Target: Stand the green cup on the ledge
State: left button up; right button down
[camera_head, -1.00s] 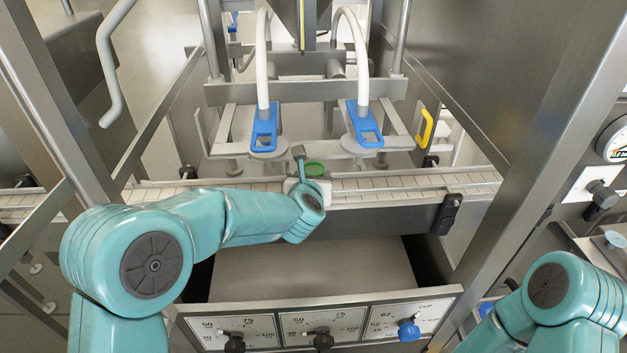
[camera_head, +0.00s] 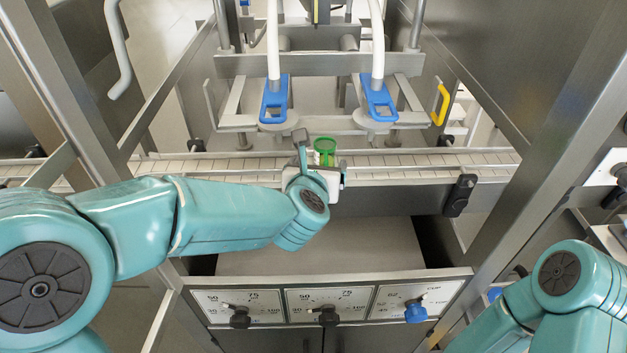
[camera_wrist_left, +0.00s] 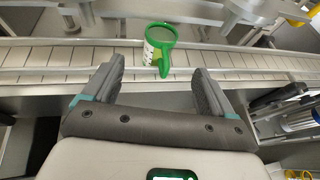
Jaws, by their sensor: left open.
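The green cup (camera_head: 324,146) appears upright at the slatted conveyor, just beyond my left gripper (camera_head: 321,158). Its lower part is partly hidden in the head view. In the left wrist view the green cup (camera_wrist_left: 161,36) shows a green rim, a clear marked wall and a green handle pointing towards me. My left gripper (camera_wrist_left: 157,72) is open, its fingers on either side of the handle end and apart from it. I cannot tell exactly what the cup's base rests on. I cannot identify the ledge for certain. My right gripper is out of view; only its arm shows.
The conveyor belt (camera_head: 415,160) runs across behind a steel front rail (camera_head: 395,202). Two blue-handled nozzles (camera_head: 275,100) with white hoses hang behind the cup. A control panel with knobs (camera_head: 328,316) lies in front. Steel posts stand at both sides.

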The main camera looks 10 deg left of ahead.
pick_arm(q)
jog(key=v, duration=0.6)
jog(key=shift+s+r, duration=0.2)
jog(key=shift+s, duration=0.15)
jog(key=shift+s, duration=0.1)
